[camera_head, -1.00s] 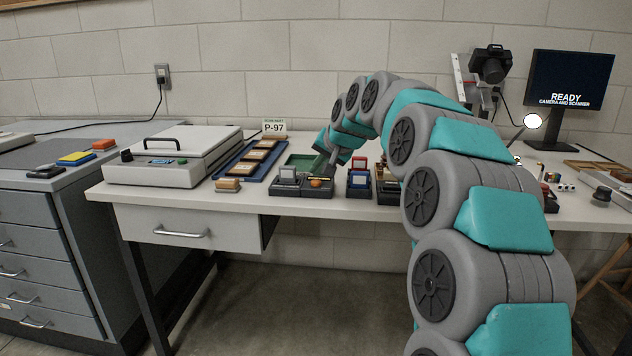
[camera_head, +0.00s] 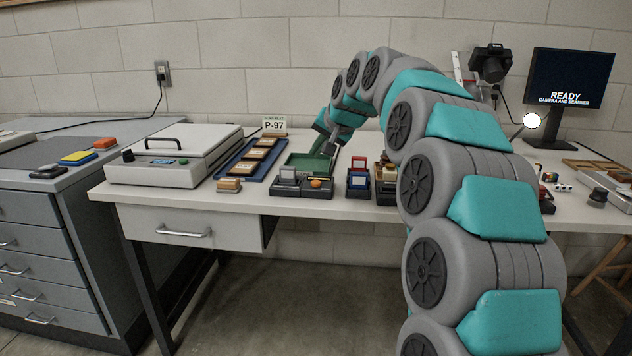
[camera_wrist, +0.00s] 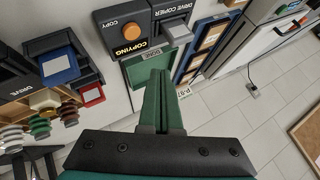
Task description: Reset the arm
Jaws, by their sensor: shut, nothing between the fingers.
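My gripper (camera_head: 328,151) is above the back of the table, by the right end of the green tray (camera_head: 296,160). In the wrist view my gripper (camera_wrist: 163,82) shows two green fingers pressed together with nothing between them. Its fingertips point toward the green tray (camera_wrist: 139,75) there; I cannot tell the gap between them. My arm arches over the right half of the table. The drive copier (camera_head: 300,192) stands in front of the tray, and its display reads "COPYING" in the wrist view (camera_wrist: 131,54).
Blue and red drive holders (camera_head: 358,182) stand right of the copier. A blue rack of framed slides (camera_head: 232,172) and a flatbed scanner (camera_head: 172,150) are to the left. A monitor (camera_head: 570,80) and camera stand (camera_head: 480,75) are at the right. The air above the table's left half is clear.

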